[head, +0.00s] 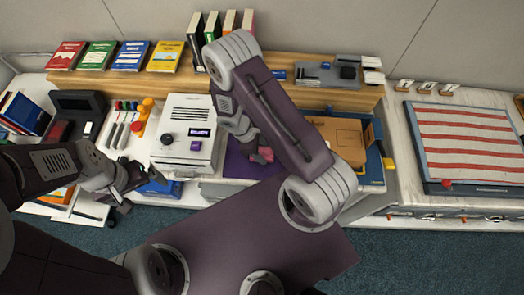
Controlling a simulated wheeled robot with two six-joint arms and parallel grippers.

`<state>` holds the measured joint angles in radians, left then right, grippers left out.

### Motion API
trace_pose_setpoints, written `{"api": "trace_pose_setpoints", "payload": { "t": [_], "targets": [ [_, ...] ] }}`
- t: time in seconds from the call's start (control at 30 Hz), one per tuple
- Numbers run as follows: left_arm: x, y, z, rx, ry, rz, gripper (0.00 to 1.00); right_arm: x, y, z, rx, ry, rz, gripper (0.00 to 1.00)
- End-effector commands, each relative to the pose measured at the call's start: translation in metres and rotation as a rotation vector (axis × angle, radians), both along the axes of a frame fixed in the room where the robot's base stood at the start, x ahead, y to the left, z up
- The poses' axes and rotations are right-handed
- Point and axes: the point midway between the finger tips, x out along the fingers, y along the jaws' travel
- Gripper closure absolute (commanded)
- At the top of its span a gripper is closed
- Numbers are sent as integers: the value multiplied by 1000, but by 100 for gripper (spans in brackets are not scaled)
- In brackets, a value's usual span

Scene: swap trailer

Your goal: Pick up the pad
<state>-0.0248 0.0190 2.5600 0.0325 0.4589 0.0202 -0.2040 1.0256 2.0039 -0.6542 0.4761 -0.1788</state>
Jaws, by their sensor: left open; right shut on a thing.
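My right gripper (254,149) points down over a purple mat (238,168) in the middle of the bench. It is shut on a small pink-red thing (264,156) at its fingertips. This may be the pad, but it is too small and too covered by my gripper to be sure. I cannot tell whether it touches the mat. My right arm hides part of the mat. My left gripper (121,190) is open and empty at the bench's front left, beside a blue thing (160,188).
A white machine (190,135) with a dark knob stands left of the mat. An orange-brown folder (345,138) lies to the right. Several books line the wooden shelf (270,68) behind. A red-and-white striped panel (465,140) lies at far right.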

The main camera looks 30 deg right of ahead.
Motion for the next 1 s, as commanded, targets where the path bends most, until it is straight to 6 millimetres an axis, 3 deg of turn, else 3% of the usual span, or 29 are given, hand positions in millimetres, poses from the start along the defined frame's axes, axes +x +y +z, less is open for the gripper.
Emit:
{"api": "trace_pose_setpoints", "payload": {
  "t": [0.23, 0.37, 0.63, 0.73, 1.0],
  "targets": [
    [0, 0, 42, 0, 0, 0, 0, 0, 0, 48, 0, 0, 0, 89],
    [0, 0, 28, 0, 0, 0, 0, -27, -14, 53, 1, 1, -2, 89],
    [0, 0, 7, 0, 0, 0, 0, -84, -44, 89, 0, -3, -3, 89],
    [0, 0, 27, 0, 0, 0, 0, -93, -50, 104, -4, 1, 2, 89],
    [0, 0, 35, 0, 0, 0, 0, -103, -54, 106, 0, 0, 1, 89]
  ]
}}
